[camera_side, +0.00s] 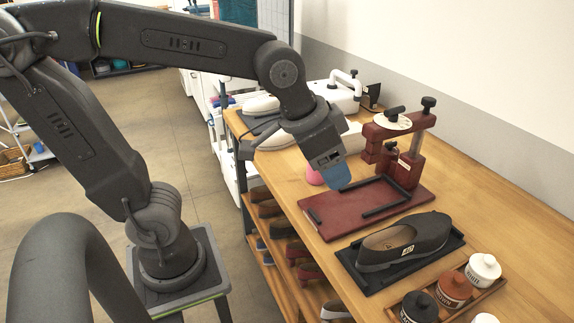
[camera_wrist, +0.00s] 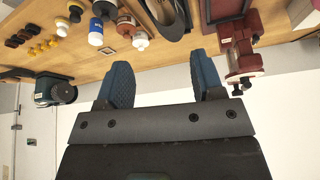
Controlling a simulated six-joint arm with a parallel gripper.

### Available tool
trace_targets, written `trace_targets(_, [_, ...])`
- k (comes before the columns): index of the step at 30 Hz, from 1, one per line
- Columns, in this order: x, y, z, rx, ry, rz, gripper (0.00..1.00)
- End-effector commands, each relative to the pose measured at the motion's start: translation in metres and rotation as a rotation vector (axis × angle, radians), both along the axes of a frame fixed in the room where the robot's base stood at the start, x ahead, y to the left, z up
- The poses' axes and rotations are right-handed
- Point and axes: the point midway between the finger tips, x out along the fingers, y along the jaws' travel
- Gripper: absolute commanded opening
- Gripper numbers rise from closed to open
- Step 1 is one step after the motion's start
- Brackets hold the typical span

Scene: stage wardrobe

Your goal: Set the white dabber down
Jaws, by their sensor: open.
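The white dabber (camera_side: 482,271) is a squat white jar with a knobbed lid. It stands upright at the far end of a wooden tray (camera_side: 449,312), beside a brown dabber (camera_side: 453,290) and a black dabber (camera_side: 419,307). In the wrist view the white dabber (camera_wrist: 140,41) shows at upper left, beyond my fingers. My gripper (camera_side: 339,177), with blue fingers, is above the bench, well left of the white dabber and apart from it. In the wrist view my gripper (camera_wrist: 164,85) has its fingers spread with nothing between them.
A dark shoe (camera_side: 404,240) lies on a black mat between my gripper and the tray. A maroon press (camera_side: 398,150) stands on its board (camera_side: 325,214) beside my gripper. Another white item (camera_side: 485,318) shows at the bottom edge. A wall borders the bench's far side.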

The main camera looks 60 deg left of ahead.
Motion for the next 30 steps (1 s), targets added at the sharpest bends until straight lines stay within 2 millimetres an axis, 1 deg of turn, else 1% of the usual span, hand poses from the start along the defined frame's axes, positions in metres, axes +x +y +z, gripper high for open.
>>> trace_targets(1, [-0.017, 0.017, -0.001, -0.002, -0.012, 0.051, 0.62])
trace_targets(3, [-0.036, 0.033, -0.006, -0.003, -0.018, 0.102, 0.62])
trace_targets(6, [-0.056, 0.047, -0.014, -0.003, -0.023, 0.157, 0.62])
trace_targets(9, [-0.068, 0.054, -0.02, -0.003, -0.025, 0.189, 0.62])
trace_targets(13, [-0.072, 0.057, -0.023, -0.003, -0.025, 0.201, 0.62])
trace_targets(30, [-0.072, 0.056, -0.023, -0.003, -0.025, 0.199, 0.62])
